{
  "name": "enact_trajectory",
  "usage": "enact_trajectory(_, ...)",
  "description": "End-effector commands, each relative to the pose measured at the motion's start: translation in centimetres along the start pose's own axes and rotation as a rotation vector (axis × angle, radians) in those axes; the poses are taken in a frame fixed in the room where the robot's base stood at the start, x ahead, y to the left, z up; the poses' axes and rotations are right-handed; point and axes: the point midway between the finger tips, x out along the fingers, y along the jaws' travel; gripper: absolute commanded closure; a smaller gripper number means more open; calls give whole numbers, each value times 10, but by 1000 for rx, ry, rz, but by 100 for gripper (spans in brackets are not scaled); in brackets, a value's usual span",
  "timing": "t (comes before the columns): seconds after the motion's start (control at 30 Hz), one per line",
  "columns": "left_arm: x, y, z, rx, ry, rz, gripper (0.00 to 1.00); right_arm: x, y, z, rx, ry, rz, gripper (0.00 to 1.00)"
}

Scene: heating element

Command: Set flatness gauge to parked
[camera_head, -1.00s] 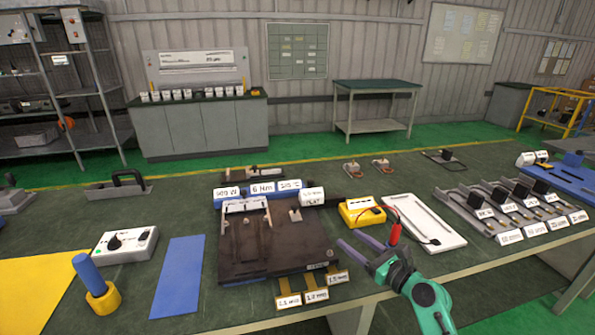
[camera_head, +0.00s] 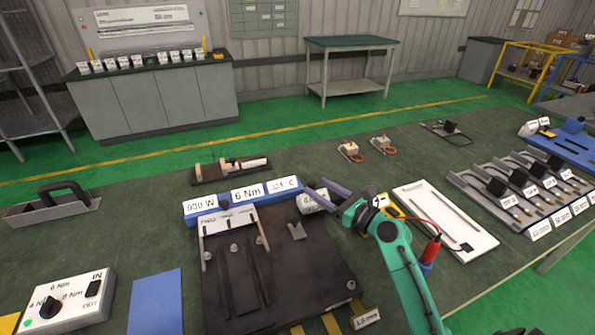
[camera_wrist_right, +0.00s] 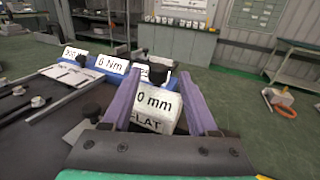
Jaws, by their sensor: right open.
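The flatness gauge appears to be the white block labelled "0 mm FLAT" (camera_wrist_right: 157,103), with a dark knob on top in the right wrist view. In the head view this block (camera_head: 310,201) sits at the right back corner of the dark fixture plate (camera_head: 310,270), partly hidden by my right gripper. My right gripper (camera_head: 326,188) is open, its purple fingers reaching to the block. In the right wrist view the fingers (camera_wrist_right: 160,92) stand on either side of the block; I cannot tell whether they touch it. My left gripper is not in view.
Labelled blocks (camera_head: 247,194) line the plate's back edge. A white tray (camera_head: 445,220) and the yellow meter (camera_head: 385,207) lie right of the plate, near my right arm. A switch box (camera_head: 70,300) and blue mat (camera_head: 156,300) lie left.

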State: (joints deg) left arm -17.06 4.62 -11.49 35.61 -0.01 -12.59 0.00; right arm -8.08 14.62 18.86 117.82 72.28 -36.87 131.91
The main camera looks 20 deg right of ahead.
Motion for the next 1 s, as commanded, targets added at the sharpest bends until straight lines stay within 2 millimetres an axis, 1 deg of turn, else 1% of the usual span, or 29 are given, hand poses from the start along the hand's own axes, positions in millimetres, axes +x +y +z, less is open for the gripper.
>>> enact_trajectory(0.1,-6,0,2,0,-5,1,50,20,0,4,0,-2,2,40)
enact_trajectory(0.2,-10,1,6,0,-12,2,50,42,0,3,1,-1,1,40)
enact_trajectory(0.33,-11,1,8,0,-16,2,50,62,0,2,0,-1,0,40)
enact_trajectory(0.43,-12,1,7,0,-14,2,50,69,0,1,-1,0,0,40)
enact_trajectory(0.63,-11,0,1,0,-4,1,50,70,0,0,-1,1,0,40)
enact_trajectory(0.67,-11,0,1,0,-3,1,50,70,0,0,-1,1,0,52)
enact_trajectory(0.7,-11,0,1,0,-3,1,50,70,0,0,-1,1,0,67)
enact_trajectory(0.77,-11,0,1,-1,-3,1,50,69,0,0,0,1,0,90)
enact_trajectory(0.8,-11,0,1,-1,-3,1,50,69,0,0,0,1,0,100)
enact_trajectory(1.0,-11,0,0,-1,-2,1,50,69,0,0,0,1,0,100)
